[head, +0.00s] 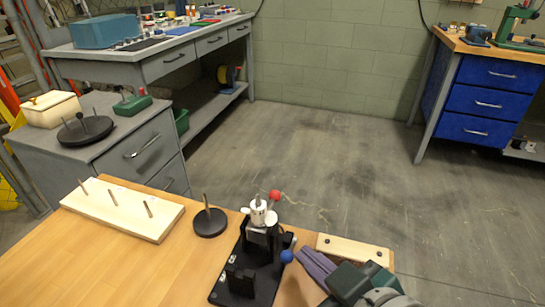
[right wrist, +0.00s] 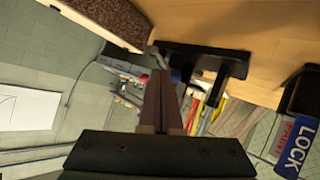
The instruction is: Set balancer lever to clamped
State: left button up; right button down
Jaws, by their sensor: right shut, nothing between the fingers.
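A black-based fixture (head: 240,284) with a silver and white head (head: 261,214) stands on the wooden bench at the front centre. One lever ends in a red ball knob (head: 275,196) at its top; another ends in a blue ball knob (head: 287,256) on its right side. I cannot tell which is the balancer lever. My right gripper (head: 304,254) is shut and empty, its fingertips just right of the blue knob; contact cannot be told. In the right wrist view its fingers (right wrist: 163,96) point toward the fixture's black base (right wrist: 205,54). My left gripper is not in view.
A pale wooden block with pegs (head: 120,210) and a black disc with a post (head: 209,222) stand left of the fixture. A wooden strip (head: 350,248) lies behind my right gripper. A blue LOCK label (right wrist: 298,148) shows at the right wrist view's edge.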

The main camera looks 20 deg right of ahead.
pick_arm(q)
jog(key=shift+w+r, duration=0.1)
pick_arm(e)
jog(key=shift+w, duration=0.15)
jog(key=shift+d, duration=0.1)
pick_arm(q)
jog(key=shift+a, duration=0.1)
pick_arm(e)
jog(key=shift+w+d, duration=0.4)
jog(key=shift+w, duration=0.25)
